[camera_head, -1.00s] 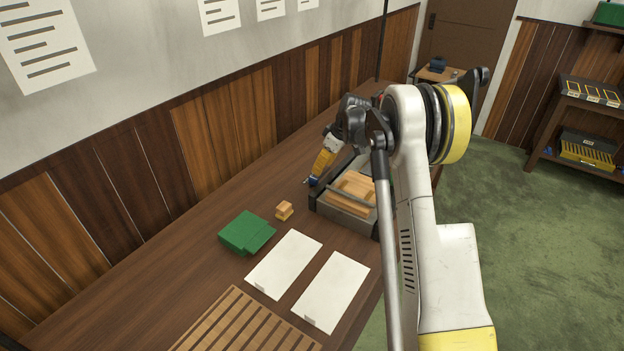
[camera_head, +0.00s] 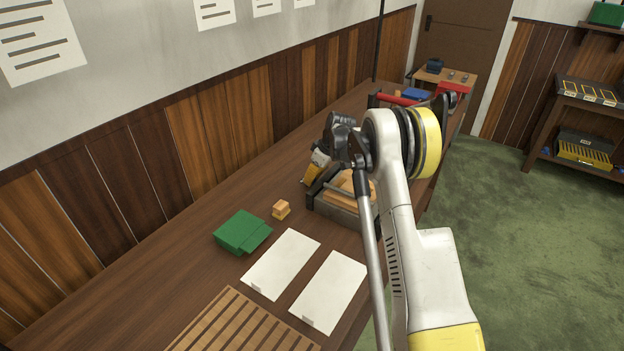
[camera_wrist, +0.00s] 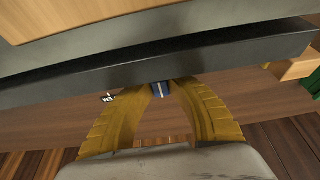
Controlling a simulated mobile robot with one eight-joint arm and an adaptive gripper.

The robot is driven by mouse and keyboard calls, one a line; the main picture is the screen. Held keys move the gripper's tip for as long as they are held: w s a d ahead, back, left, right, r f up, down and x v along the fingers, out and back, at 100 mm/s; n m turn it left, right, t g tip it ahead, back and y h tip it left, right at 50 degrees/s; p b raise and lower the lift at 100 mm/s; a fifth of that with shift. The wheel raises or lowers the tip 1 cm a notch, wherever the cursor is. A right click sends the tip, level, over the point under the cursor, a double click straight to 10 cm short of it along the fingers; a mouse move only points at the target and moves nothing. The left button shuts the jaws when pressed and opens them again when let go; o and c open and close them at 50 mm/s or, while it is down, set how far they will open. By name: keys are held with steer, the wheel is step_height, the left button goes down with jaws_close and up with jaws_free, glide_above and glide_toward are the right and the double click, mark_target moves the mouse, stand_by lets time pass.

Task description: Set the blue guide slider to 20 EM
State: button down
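The blue guide slider (camera_wrist: 161,90), with a white line on it, shows in the wrist view at the dark edge of the type caster (camera_wrist: 230,52). My gripper's yellow fingers (camera_wrist: 161,96) close in on both sides of the slider and appear to touch it. A small dark tag with white marks (camera_wrist: 108,98) lies left of the slider; its text is too small to read surely. In the head view the caster (camera_head: 333,211) is a grey box with a wooden top, and my gripper (camera_head: 305,182) is at its left side. The slider is not clear there.
On the bench (camera_head: 190,260) are a green block (camera_head: 240,232), a small orange block (camera_head: 281,209), two white sheets (camera_head: 282,263) and a slatted wooden rack (camera_head: 235,325). A red-handled object (camera_head: 400,98) stands behind my arm. The wall runs along the left.

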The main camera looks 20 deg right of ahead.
steer(key=shift+w+d, duration=0.65)
steer(key=shift+d, duration=0.3)
steer(key=shift+w+d, duration=0.6)
steer(key=shift+d, duration=0.35)
steer(key=c, duration=1.3)
jaws_free()
steer(key=v, duration=1.2)
